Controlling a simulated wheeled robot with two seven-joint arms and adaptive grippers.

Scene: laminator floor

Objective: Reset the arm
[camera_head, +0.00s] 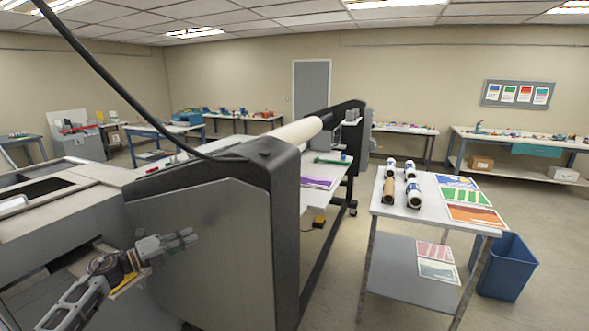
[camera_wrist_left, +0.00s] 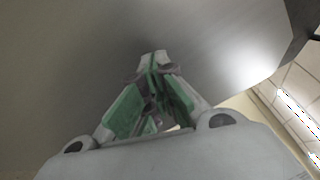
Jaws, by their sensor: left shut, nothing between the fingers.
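My left gripper (camera_head: 188,237) is at the lower left in the head view, in front of the grey side panel of the laminator (camera_head: 215,250). Its fingers are shut with nothing between them. In the left wrist view the closed left fingertips (camera_wrist_left: 153,62) point at a plain grey surface, with green pads on the inner sides of the fingers. I cannot tell whether the fingertips touch the panel. My right gripper is not in view.
A white table (camera_head: 425,212) with several rolls and colour prints stands to the right. A blue bin (camera_head: 508,268) is beside it. A white roll (camera_head: 300,131) lies across the laminator. Workbenches line the walls. Open floor (camera_head: 335,275) lies between laminator and table.

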